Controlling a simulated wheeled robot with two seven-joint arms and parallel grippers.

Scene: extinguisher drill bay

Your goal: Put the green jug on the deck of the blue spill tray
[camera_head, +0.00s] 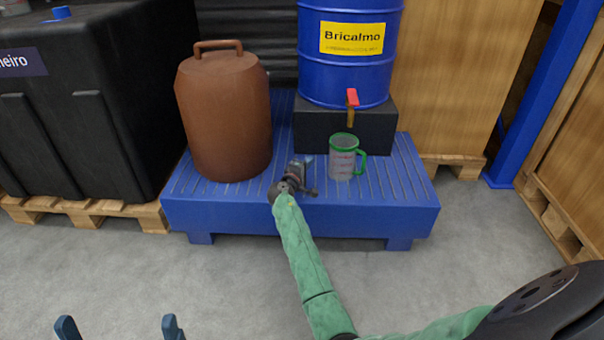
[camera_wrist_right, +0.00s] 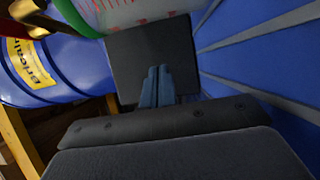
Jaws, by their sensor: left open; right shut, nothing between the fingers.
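The jug (camera_head: 343,160) is clear-walled with a green rim and a green handle on its right. It stands upright on the slatted deck of the blue spill tray (camera_head: 400,185), below the drum's tap. My right gripper (camera_head: 307,161) is shut and empty, just left of the jug over the deck. In the right wrist view its closed blue fingers (camera_wrist_right: 155,78) show, with part of the jug (camera_wrist_right: 135,14) beyond them at the top edge; they look apart. My left gripper (camera_head: 119,328) is open and empty at the bottom left, with only its fingertips showing.
A blue drum (camera_head: 350,70) with a red-handled tap (camera_head: 352,98) rests on a black block (camera_head: 312,130) behind the jug. A brown canister (camera_head: 224,115) stands on the tray's left. A black tank (camera_head: 85,110) on a pallet is further left. Grey floor lies clear in front.

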